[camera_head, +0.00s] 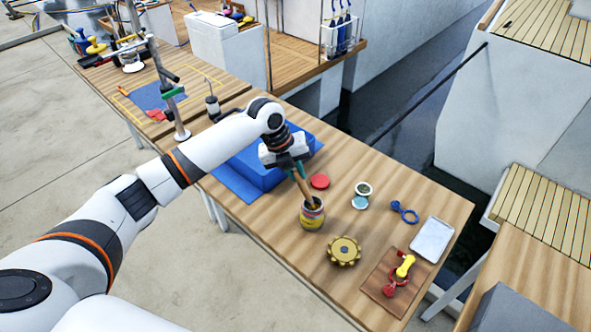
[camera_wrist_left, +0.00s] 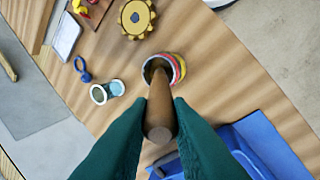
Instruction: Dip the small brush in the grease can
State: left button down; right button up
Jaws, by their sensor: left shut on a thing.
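The grease can (camera_head: 311,215) is a small open can with yellow and red bands, standing upright on the wooden table. My left gripper (camera_head: 291,170) is above it, shut on the brown wooden handle of the small brush (camera_head: 304,188). The brush slants down and its lower end is inside the can mouth, so the bristles are hidden. In the left wrist view the brush handle (camera_wrist_left: 160,115) points at the camera between the green fingers, with the can rim (camera_wrist_left: 176,66) around its far end. My right gripper is not in view.
A red lid (camera_head: 320,181) lies behind the can. A toothed yellow wheel (camera_head: 344,251) is in front. Small round parts (camera_head: 362,195), a blue shackle-like piece (camera_head: 404,211) and a pale tray (camera_head: 432,239) lie to the right. A blue box (camera_head: 258,172) stands behind left.

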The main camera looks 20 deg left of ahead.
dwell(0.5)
pick_arm(q)
notch_tip(320, 180, up, 7)
jog(key=p, duration=0.6)
dwell(0.5)
dwell(0.3)
